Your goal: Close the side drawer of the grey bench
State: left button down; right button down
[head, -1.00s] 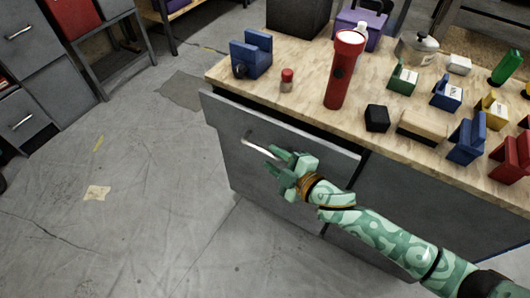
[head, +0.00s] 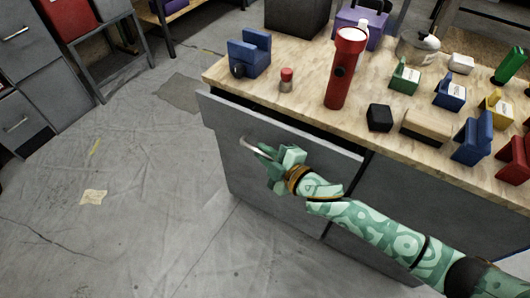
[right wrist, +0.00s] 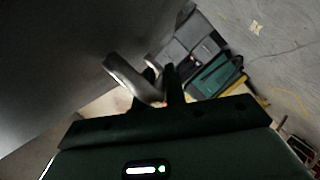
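The grey bench (head: 420,205) has a wooden top and a side drawer (head: 225,140). The drawer stands partly out, with a dark gap between its front and the bench top. Its metal handle (head: 252,146) is a curved bar, which also shows in the right wrist view (right wrist: 128,77). My right gripper (head: 264,154), green patterned, is at the right part of the handle. In the right wrist view its dark fingers (right wrist: 162,88) are close together, and the handle's near end runs in at them. They look shut on it, though the contact is partly hidden. My left gripper is not in view.
On the bench top (head: 300,97) stand a red flashlight (head: 342,75), a blue vise-like block (head: 250,55), a small red-capped jar (head: 286,79), a black block (head: 379,117) and several coloured blocks. Grey cabinets (head: 30,70) stand far left.

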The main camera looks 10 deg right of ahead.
aim_at(275, 144)
jog(key=w+d, duration=0.2)
jog(key=w, duration=0.1)
jog(key=shift+d, duration=0.15)
jog(key=shift+w+d, duration=0.15)
jog(key=c, duration=1.5)
grip_release()
jog(key=shift+w+d, duration=0.1)
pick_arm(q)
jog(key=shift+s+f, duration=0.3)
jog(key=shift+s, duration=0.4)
pick_arm(e)
jog(key=shift+o, duration=0.2)
